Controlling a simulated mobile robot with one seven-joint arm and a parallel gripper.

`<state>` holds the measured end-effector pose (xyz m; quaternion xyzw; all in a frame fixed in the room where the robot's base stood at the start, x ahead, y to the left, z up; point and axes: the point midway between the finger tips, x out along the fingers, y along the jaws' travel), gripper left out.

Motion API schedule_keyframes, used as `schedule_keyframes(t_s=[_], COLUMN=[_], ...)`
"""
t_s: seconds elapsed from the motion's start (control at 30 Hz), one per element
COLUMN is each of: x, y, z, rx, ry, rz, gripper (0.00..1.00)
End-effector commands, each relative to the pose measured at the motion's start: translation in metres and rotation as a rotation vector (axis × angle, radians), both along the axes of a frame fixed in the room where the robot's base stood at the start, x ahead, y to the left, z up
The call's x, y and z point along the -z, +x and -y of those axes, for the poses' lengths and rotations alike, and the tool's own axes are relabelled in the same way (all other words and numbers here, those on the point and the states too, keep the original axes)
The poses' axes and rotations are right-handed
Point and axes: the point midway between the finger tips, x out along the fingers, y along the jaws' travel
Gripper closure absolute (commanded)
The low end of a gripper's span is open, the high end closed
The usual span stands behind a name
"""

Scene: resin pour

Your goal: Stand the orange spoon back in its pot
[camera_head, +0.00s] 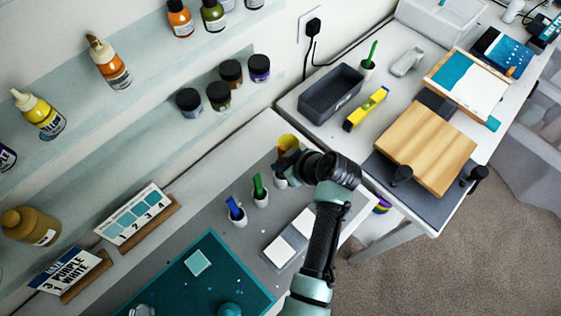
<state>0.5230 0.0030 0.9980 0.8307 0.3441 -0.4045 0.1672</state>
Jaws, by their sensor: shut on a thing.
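My gripper (285,163) is at the far end of the grey work mat and points down, shut. A small orange part of the spoon (281,153) shows at its jaws; the rest is hidden by the gripper. A white pot (280,181) stands just below the gripper, partly covered by it. I cannot tell whether the spoon's lower end is inside the pot or above it. Two similar white pots stand in a row to the left, one with a green spoon (259,184) and one with a blue spoon (234,208).
A yellow cup (289,141) is close behind my gripper. White tiles (279,251) lie in front of the pots, and a teal mat (225,265) lies nearer. A second table holds a grey bin (331,94), a yellow level (366,108) and a wooden board (425,148).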

Motion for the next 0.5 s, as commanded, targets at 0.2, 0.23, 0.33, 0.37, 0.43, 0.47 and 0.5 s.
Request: schedule_keyframes(t_s=[0.2,0.23,0.33,0.37,0.43,0.47,0.5], x=[0.0044,0.0042,0.0040,0.0040,0.0040,0.0040,0.0040], y=[0.0003,0.0002,0.0002,0.0002,0.0002,0.0002,0.0002], z=[0.0000,0.0000,0.0001,0.0001,0.0001,0.0001,0.0001], rx=[0.001,0.001,0.001,0.001,0.001,0.001,0.001], ry=[0.000,0.000,0.000,-0.001,-0.001,-0.001,-0.001], rz=[0.001,0.001,0.001,0.001,0.001,0.001,0.001], gripper=[1.00,1.00,1.00,1.00,0.81,0.76,0.68])
